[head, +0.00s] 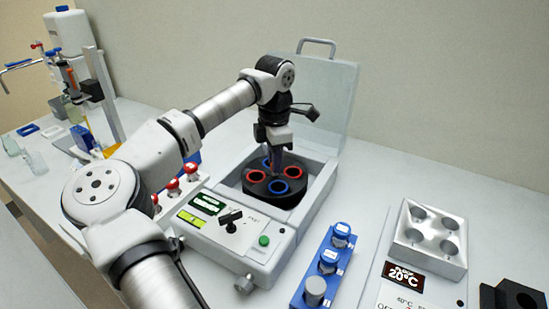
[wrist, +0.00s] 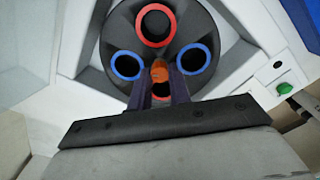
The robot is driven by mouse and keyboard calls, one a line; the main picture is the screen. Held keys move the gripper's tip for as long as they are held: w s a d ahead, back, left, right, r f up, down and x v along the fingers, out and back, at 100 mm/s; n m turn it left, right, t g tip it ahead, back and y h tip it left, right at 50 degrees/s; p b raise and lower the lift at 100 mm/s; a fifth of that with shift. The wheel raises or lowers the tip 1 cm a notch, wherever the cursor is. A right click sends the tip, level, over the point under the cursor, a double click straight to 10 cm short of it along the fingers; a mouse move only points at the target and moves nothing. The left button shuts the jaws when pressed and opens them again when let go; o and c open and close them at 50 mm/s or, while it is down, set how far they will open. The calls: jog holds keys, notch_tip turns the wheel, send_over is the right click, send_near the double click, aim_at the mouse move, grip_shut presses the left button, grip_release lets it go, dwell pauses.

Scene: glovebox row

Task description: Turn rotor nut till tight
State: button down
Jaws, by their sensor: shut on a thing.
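The black rotor (head: 270,201) sits in the bowl of the open centrifuge (head: 238,248), and it also shows in the wrist view (wrist: 196,22). It has red and blue rings around its holes. An orange rotor nut (wrist: 159,71) shows at the rotor's middle, between my fingertips. My gripper (head: 274,168) points down over the rotor's centre, and its two dark fingers (wrist: 158,80) stand on either side of the nut. It is shut on the nut. In the head view the nut is hidden by the fingers.
The clear lid (head: 325,95) stands raised behind the bowl. Red-topped tubes (head: 172,187) stand left of the centrifuge. A blue rack (head: 322,268) with capped tubes stands to its front right, and a metal block (head: 430,240) with wells lies further right.

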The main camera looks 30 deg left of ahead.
jog(key=shift+w+r+m, duration=0.1)
jog(key=shift+r+m, duration=0.05)
jog(key=shift+m, duration=3.25)
jog(key=c, duration=1.3)
grip_release()
notch_tip(320, 180, up, 14)
jog(key=b, duration=0.1)
jog(key=shift+f, duration=0.2)
